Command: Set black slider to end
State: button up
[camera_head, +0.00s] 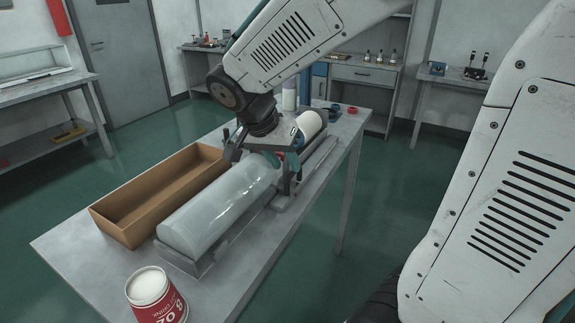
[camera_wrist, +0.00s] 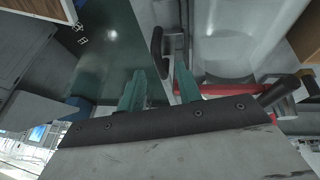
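A forming machine with a clear cylinder (camera_head: 220,205) lies along the grey table. My gripper (camera_head: 287,155) is low over the middle of the machine, between the clear cylinder and a white roll (camera_head: 312,123). In the wrist view my gripper (camera_wrist: 160,68) shows two teal fingers spread apart. A black handle (camera_wrist: 156,44) on a grey metal part shows just beyond the fingertips; I cannot tell whether they touch it. A second black handle (camera_wrist: 279,91) sits at the end of a red bar (camera_wrist: 225,90), right of the fingers. I cannot tell which handle is the black slider.
A long open brown box (camera_head: 150,200) lies left of the machine. A red and white can (camera_head: 155,296) stands at the table's near end. Green floor surrounds the table.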

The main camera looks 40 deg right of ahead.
jog(key=v, duration=0.5)
jog(key=shift+a+r, duration=0.15)
jog(key=shift+r, duration=0.15)
jog(key=s+a+f+n+t+y, duration=0.1)
jog(key=s+n+y, duration=0.4)
jog(key=s+n, duration=0.7)
jog(key=s+a+f, duration=0.1)
jog(key=s, duration=0.4)
jog(key=shift+s+f, duration=0.2)
jog(key=shift+s, duration=0.2)
jog(key=shift+a, duration=0.15)
dwell(0.8)
